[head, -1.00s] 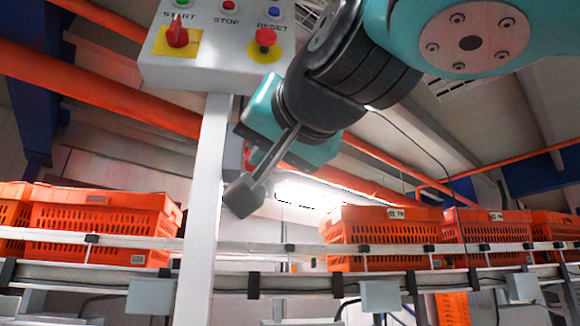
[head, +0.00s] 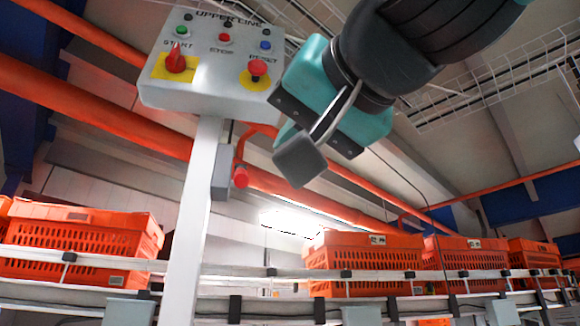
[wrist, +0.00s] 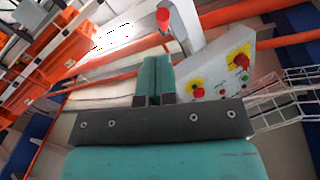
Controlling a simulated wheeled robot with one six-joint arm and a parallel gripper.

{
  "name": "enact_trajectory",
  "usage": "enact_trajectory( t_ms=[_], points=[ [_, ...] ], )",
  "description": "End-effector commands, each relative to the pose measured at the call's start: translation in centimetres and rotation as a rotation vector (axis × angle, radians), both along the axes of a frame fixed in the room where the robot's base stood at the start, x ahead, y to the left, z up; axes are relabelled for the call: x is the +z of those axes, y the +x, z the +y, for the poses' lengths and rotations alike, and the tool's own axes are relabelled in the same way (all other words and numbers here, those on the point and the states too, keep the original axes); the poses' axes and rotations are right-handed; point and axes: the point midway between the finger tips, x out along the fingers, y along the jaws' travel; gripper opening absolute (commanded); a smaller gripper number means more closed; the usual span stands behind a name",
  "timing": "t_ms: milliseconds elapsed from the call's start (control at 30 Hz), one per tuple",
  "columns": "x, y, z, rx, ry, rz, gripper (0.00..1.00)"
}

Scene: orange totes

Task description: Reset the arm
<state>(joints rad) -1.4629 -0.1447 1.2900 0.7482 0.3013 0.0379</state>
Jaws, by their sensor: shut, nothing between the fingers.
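My gripper (head: 284,134) shows in the head view as a teal body with a dark plate, below and right of a grey control panel (head: 215,85). In the wrist view the two teal fingers of my gripper (wrist: 156,62) lie side by side, shut and empty. The control panel (wrist: 216,90) is beyond them to the right, apart from them. In the head view the panel has a red START knob (head: 176,60), a red RESET-side knob (head: 258,68) on yellow, and small coloured buttons. My dark wrist links fill the upper right.
A white post (head: 190,225) holds the panel, with a red-capped grey box (head: 221,172) beside it. Orange totes (head: 365,258) stand on a railed conveyor (head: 250,272) behind. Orange pipes (head: 90,110) and a wire cable tray (head: 490,90) run overhead.

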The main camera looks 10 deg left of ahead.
Motion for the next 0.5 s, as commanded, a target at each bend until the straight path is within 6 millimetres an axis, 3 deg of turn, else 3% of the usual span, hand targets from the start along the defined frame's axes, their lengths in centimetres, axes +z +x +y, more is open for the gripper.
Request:
enact_trajectory(
  t_ms=[500],
  points=[
    [-0.28, 0.39, 0.06, -0.003, -0.019, 0.000, 0.00]
  ],
)
